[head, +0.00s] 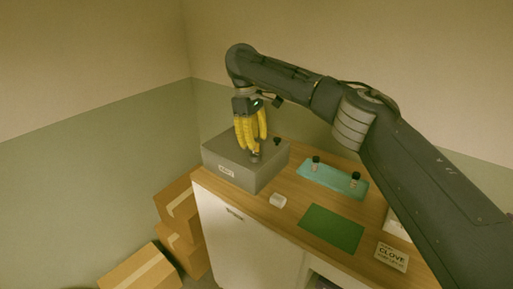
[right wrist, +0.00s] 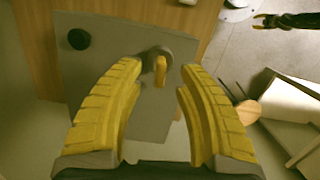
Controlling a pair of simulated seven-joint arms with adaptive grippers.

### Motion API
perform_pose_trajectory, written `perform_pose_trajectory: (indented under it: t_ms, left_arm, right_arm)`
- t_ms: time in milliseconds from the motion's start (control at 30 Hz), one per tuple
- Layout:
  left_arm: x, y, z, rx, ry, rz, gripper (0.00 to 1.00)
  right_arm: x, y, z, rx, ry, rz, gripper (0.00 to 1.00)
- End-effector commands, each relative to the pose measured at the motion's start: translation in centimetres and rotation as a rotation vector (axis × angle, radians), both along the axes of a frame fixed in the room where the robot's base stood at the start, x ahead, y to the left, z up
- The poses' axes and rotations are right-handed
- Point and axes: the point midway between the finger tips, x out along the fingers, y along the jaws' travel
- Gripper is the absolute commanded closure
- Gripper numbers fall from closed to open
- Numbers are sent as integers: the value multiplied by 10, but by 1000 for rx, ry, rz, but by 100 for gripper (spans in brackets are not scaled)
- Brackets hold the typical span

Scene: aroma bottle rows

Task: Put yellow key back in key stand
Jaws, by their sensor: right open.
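My right gripper (head: 253,148) is over the top of a grey box (head: 228,171) at the back left of the wooden counter. In the right wrist view its yellow fingers (right wrist: 159,69) are open. Between and just beyond the fingertips is a small yellow piece (right wrist: 160,72) at a round grey part on the box top (right wrist: 155,115). I cannot tell whether this piece is the key, or whether the fingers touch it. A small label is on the box front, too small to read surely. A dark arm end with yellow tips, probably my left gripper (right wrist: 266,20), shows at the upper right.
A round black knob or cap (head: 277,141) is on the box's far side. A teal tray (head: 332,179) holds two black-capped bottles. A green mat (head: 332,229), a small white block (head: 278,200) and a CLOVE sign (head: 391,256) are on the counter. Cardboard boxes (head: 181,238) stand left of it.

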Motion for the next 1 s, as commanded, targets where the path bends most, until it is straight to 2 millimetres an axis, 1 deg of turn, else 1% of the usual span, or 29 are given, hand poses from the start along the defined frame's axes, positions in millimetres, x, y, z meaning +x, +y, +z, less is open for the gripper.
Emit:
perform_pose_trajectory:
  t_ms: [33,200,533,567,900,1000]
  left_arm:
    - [0,0,0,0,0,0,67]
    - [0,0,0,0,0,0,67]
    - [0,0,0,0,0,0,67]
    - [0,0,0,0,0,0,67]
    - [0,0,0,0,0,0,67]
    - [0,0,0,0,0,0,67]
  right_arm:
    - [-1,0,-7,1,2,3,64]
    - [-2,0,-22,1,1,4,64]
    - [-2,-1,-25,1,-1,3,64]
    - [-2,-1,-25,1,-1,3,61]
    - [-2,-1,-25,1,-1,3,100]
    - [-2,-1,-25,1,-1,3,100]
